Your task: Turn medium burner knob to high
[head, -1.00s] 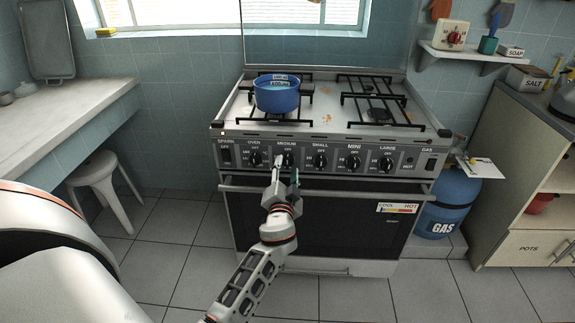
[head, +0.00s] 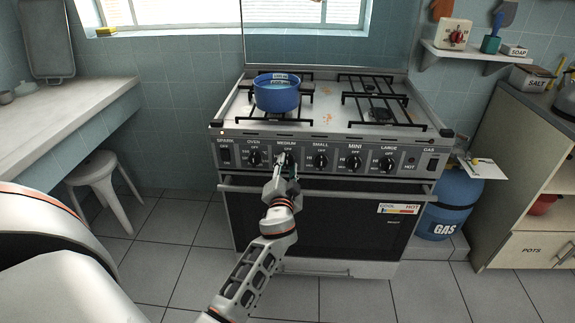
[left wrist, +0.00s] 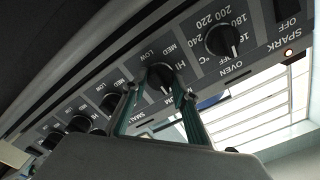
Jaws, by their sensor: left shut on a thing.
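The stove's front panel (head: 335,160) holds a row of black knobs. The medium burner knob (head: 287,157) is second from the left, under the MEDIUM label, mostly covered by my left gripper (head: 286,167). In the left wrist view the medium knob (left wrist: 159,76) sits between the two green-edged fingers of the left gripper (left wrist: 160,95), which is shut on it. HI, MED and LOW marks show around it there. Its exact pointer direction is hard to read. My right gripper is not in view.
The oven knob (head: 254,159) and small burner knob (head: 320,161) are close on either side. The oven handle (head: 350,187) runs below the panel. A stool (head: 98,178) stands left; a blue gas cylinder (head: 448,207) stands right.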

